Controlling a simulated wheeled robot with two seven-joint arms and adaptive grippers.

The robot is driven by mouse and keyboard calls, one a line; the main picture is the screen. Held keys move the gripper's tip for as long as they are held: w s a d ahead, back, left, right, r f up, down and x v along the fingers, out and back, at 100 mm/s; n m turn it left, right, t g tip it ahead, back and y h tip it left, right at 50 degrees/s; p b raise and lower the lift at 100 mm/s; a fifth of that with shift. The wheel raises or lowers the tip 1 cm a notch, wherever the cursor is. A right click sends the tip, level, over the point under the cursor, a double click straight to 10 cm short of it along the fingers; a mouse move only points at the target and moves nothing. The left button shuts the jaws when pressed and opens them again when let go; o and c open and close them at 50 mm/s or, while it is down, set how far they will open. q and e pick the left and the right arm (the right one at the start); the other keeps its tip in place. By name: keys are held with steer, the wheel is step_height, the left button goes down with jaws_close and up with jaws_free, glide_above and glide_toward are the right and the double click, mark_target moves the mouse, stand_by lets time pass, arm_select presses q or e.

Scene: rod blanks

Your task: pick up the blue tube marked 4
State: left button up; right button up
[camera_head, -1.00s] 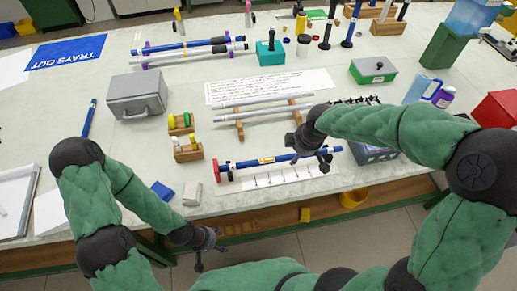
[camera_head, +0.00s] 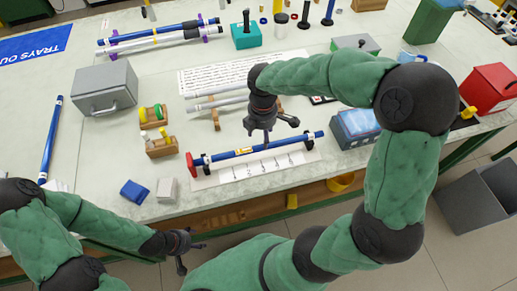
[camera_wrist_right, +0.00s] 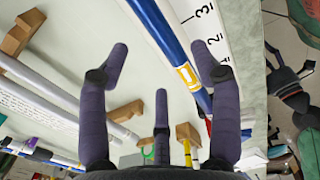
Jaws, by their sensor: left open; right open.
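A blue tube (camera_head: 234,154) with a yellow label lies level on a low stand with a red end piece, above a white numbered strip (camera_head: 262,169). In the right wrist view the blue tube (camera_wrist_right: 170,42) runs diagonally, its yellow-framed label (camera_wrist_right: 187,76) between the finger lines; I cannot read a 4 on it. My right gripper (camera_head: 280,133) is open and empty over the tube's middle; its spread fingers (camera_wrist_right: 162,62) show in the wrist view, apparently apart from the tube. My left gripper (camera_head: 190,254) is open and empty by the table's front edge, away from the tube.
Grey rods on wooden supports (camera_head: 214,113) lie just behind. A blue-topped box (camera_head: 356,127) stands close right; a grey toolbox (camera_head: 105,90) is at left. Other blue tubes lie at far left (camera_head: 51,137) and on the back rack (camera_head: 160,33). A blue block (camera_head: 134,191) sits front left.

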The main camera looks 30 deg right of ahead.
mark_target(261, 148)
steer(key=shift+f+b, duration=1.4)
steer(key=shift+f, duration=1.25)
steer(key=c, duration=1.3)
